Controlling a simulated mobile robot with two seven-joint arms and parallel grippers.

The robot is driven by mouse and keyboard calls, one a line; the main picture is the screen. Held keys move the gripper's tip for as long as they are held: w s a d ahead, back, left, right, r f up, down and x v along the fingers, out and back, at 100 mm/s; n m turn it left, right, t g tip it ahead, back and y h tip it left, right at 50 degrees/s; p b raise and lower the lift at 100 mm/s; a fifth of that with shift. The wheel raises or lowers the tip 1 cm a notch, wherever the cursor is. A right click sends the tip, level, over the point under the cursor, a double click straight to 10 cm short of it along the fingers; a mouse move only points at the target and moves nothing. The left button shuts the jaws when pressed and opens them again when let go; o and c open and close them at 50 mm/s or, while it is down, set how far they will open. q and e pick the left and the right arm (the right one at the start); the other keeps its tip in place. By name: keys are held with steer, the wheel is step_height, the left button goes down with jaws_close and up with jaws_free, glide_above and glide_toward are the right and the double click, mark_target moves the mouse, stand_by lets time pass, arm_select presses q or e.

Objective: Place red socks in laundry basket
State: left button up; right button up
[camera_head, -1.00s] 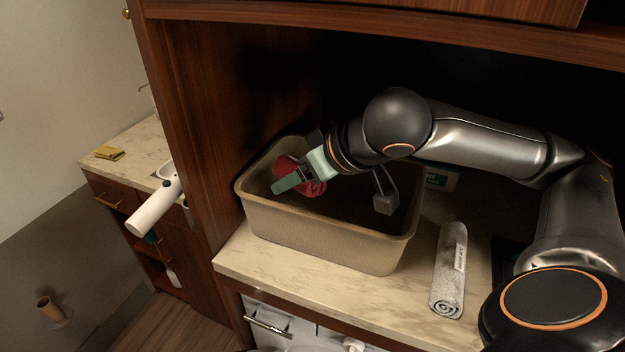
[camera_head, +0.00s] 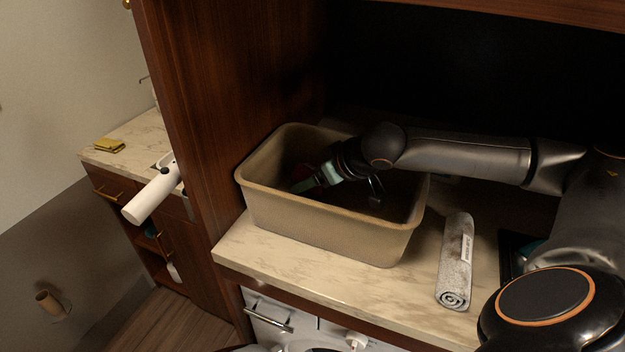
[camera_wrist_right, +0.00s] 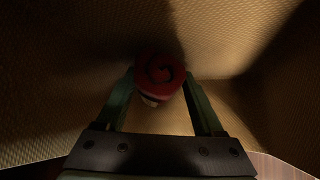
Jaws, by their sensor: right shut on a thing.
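The laundry basket (camera_head: 325,226) is a beige rectangular tub on the counter inside the wooden alcove. My right gripper (camera_head: 306,183) reaches down inside it, towards its left part. The red socks (camera_wrist_right: 159,76) are a rolled red bundle between the two green fingers of my right gripper (camera_wrist_right: 161,88) in the right wrist view, and the fingers are shut on them. In the head view the red socks (camera_head: 303,174) show only as a dark red patch, partly hidden by the gripper and in shadow. The basket's woven inner walls (camera_wrist_right: 60,70) surround the bundle. My left gripper is not in view.
A rolled grey towel (camera_head: 456,262) lies on the counter right of the basket. The wooden side panel (camera_head: 235,90) stands close left of the basket. A yellow cloth (camera_head: 110,145) lies on the far left counter. A washing machine (camera_head: 300,325) is below.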

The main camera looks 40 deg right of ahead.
steer(key=shift+f, duration=0.2)
steer(key=o, duration=1.4)
steer(key=shift+c, duration=0.2)
steer(key=shift+r, duration=0.1)
steer(key=shift+s+r, duration=0.2)
steer(key=shift+r, duration=0.15)
steer(key=p+v, duration=0.1)
steer(key=v, duration=1)
steer(key=shift+s+r, duration=0.15)
